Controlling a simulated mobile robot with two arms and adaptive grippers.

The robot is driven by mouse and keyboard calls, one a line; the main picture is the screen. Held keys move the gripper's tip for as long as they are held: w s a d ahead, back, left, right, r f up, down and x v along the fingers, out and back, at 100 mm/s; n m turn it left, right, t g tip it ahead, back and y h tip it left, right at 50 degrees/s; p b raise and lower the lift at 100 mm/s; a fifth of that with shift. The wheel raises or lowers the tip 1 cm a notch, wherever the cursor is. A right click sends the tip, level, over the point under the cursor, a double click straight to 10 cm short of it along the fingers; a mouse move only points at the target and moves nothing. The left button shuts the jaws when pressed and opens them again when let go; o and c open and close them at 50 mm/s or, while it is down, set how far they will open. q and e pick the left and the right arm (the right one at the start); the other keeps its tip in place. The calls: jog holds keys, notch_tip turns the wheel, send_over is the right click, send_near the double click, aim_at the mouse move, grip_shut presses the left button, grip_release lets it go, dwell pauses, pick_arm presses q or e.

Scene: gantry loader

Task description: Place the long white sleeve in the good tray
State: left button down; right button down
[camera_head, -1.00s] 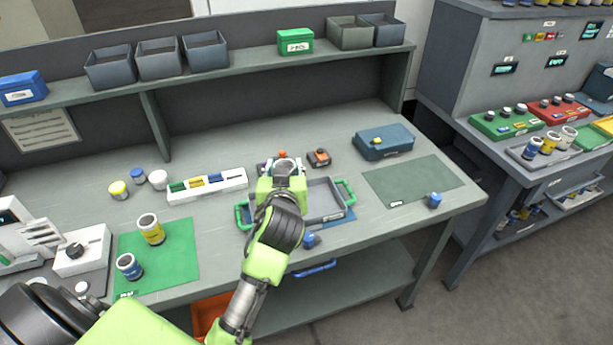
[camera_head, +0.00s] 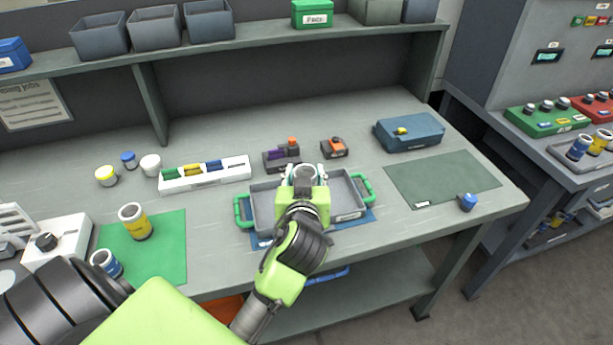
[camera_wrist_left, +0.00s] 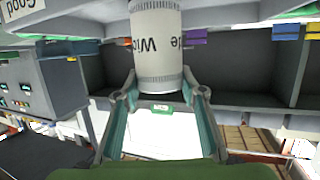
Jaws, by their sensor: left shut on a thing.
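My left gripper (camera_head: 304,177) is over the middle of a grey tray with green handles (camera_head: 262,205) on the bench. It is shut on a white sleeve (camera_head: 303,170), of which only a little shows between the fingers. In the left wrist view the sleeve (camera_wrist_left: 157,45) is a white cylinder with dark, upside-down lettering, held between the two fingers (camera_wrist_left: 160,95). My gripper and arm hide the tray's middle. I cannot tell whether the sleeve touches the tray floor. A white label with "Good" (camera_wrist_left: 20,8) shows at the upper left of the wrist view. My right gripper is not in view.
Behind the tray are a dark block with purple and orange parts (camera_head: 282,157) and a small orange-topped block (camera_head: 334,148). A white rack (camera_head: 205,176) stands left, a blue case (camera_head: 409,133) right. The dark green mat (camera_head: 440,180) is mostly clear.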

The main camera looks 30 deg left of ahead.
pick_arm(q)
jog(key=shift+s+r, duration=0.1)
jog(key=shift+s+d+r, duration=0.1)
jog(key=shift+s+d, duration=0.1)
jog(key=shift+d, duration=0.05)
jog(key=c, duration=1.3)
grip_release()
jog(key=shift+f, duration=0.25)
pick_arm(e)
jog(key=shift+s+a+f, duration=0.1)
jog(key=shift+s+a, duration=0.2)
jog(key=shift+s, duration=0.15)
pick_arm(q)
jog(key=shift+r, duration=0.15)
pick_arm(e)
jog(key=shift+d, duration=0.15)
